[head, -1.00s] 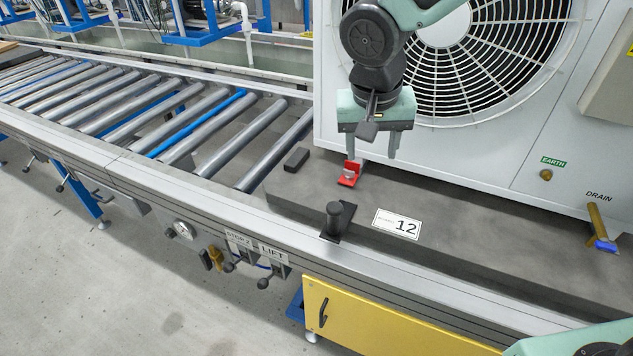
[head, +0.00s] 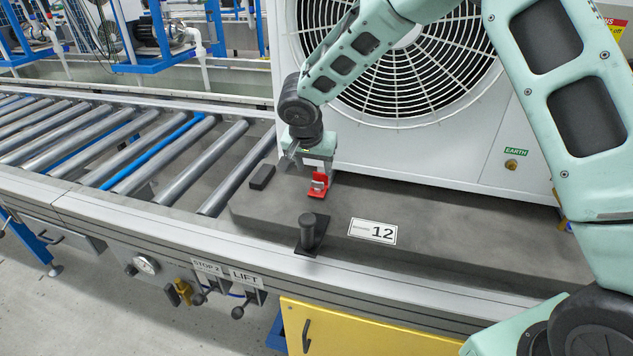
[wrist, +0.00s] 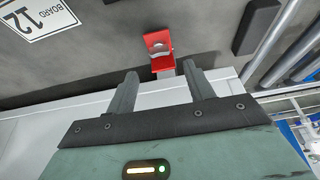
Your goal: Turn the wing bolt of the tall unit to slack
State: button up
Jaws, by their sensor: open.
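The tall unit (head: 420,140) is a white cabinet with a large round fan grille, standing on a dark grey board (head: 275,215). At its lower left corner sits a red bracket (head: 323,192) with a small pale metal piece on it, apparently the wing bolt (head: 318,179). The bracket also shows in the wrist view (wrist: 158,66), just beyond my fingertips, with the pale piece (wrist: 161,47) on it. My gripper (head: 310,168) is by the bracket in the head view. In the wrist view my gripper (wrist: 160,75) is open and empty, its fingers spread towards the bracket without visible contact.
A small black block (head: 262,177) lies on the board left of the bracket. A black upright peg (head: 308,231) stands at the front edge, beside a label "12" (head: 373,231). Metal rollers (head: 185,165) run off to the left. A brass earth stud (head: 511,164) is on the unit.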

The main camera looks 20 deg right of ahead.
aim_at(317, 182)
jog(key=x, duration=0.7)
jog(key=shift+f, duration=0.2)
jog(key=c, duration=1)
